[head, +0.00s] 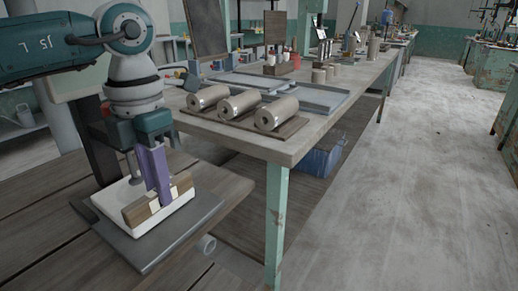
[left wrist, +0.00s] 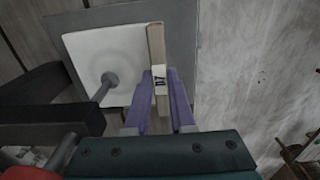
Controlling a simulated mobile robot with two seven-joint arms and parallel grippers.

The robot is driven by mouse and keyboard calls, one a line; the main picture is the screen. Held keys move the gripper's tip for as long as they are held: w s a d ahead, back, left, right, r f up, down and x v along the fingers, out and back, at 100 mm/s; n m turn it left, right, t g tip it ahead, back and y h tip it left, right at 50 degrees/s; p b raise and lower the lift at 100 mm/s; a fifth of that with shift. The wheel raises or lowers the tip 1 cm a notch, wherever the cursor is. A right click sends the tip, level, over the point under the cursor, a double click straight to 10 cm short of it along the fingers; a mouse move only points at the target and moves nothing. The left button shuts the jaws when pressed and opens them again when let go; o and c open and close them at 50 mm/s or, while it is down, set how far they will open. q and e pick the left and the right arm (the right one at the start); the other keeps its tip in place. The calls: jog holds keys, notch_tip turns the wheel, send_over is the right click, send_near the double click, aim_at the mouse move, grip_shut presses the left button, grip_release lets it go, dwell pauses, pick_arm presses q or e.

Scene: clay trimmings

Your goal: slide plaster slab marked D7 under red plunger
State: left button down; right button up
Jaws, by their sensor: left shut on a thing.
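The plaster slab, a white square block (head: 108,203), lies on a grey plate (head: 150,252); it also shows in the left wrist view (left wrist: 85,45). A wooden bar (left wrist: 155,45) runs along one slab edge, with a small white tag (left wrist: 160,80) whose sideways mark looks like D7. My left gripper (head: 159,200), with purple fingers, is shut on this bar at the tag. A grey plunger rod with a round foot (left wrist: 110,79) stands over the slab; I cannot tell if it touches. A red rounded part (left wrist: 28,173) shows at the lower left of the wrist view. My right gripper is out of view.
A long workbench (head: 285,147) to the right holds several clay cylinders (head: 277,113) on a board and metal trays (head: 300,95). A dark frame (left wrist: 45,127) stands beside the slab in the wrist view. The floor on the right is clear.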

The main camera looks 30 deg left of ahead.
pick_arm(q)
jog(key=shift+a, duration=0.2)
jog(key=c, duration=0.7)
grip_release()
